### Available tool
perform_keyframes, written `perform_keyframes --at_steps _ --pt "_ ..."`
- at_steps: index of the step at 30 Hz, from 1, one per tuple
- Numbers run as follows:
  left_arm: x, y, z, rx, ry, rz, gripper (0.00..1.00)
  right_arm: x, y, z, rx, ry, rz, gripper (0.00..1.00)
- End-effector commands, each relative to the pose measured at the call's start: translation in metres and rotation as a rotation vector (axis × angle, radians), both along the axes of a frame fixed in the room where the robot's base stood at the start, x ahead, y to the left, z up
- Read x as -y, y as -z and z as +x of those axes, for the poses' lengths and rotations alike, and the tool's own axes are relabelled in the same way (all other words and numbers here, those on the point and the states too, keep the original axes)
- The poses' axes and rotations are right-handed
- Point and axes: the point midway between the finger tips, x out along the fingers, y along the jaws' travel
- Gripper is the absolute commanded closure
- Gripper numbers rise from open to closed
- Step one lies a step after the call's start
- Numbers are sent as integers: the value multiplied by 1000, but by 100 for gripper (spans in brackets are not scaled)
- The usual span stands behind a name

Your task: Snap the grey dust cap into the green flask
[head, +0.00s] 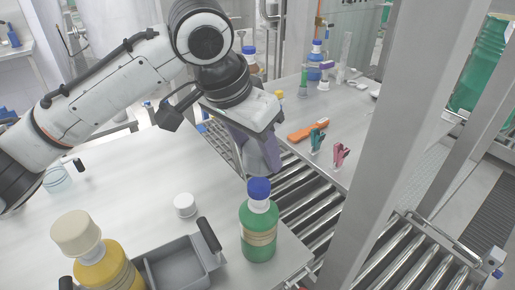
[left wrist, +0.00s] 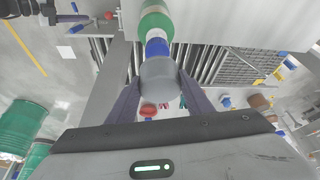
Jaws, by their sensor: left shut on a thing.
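The green flask (head: 259,236) with a tan label stands upright near the table's right edge, with a blue top (head: 259,189) above a white collar. My left gripper (head: 262,158) is above the flask, its fingers pointing down. In the left wrist view it is shut on the grey dust cap (left wrist: 160,80), which sits between the two fingers. The green flask (left wrist: 156,18) and its blue top are in line beyond the cap. The cap looks very close to the blue top; I cannot tell whether they touch. My right gripper is not in view.
A grey tray (head: 184,240) with black handles stands left of the flask, beside a yellow bottle (head: 108,270) with a cream cap. A small white cap (head: 184,205) lies behind the tray. A roller conveyor (head: 310,205) and a metal post (head: 385,150) are to the right.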

Motion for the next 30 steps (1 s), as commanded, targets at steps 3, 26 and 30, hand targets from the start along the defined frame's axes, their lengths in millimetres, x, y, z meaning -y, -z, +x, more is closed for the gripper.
perform_keyframes --at_steps 3,26,30 --pt "-1 2 -1 -3 -4 0 75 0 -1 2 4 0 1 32" --pt "-1 42 -1 0 -5 0 75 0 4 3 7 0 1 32" --pt "-1 42 -1 0 -5 0 75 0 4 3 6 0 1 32"
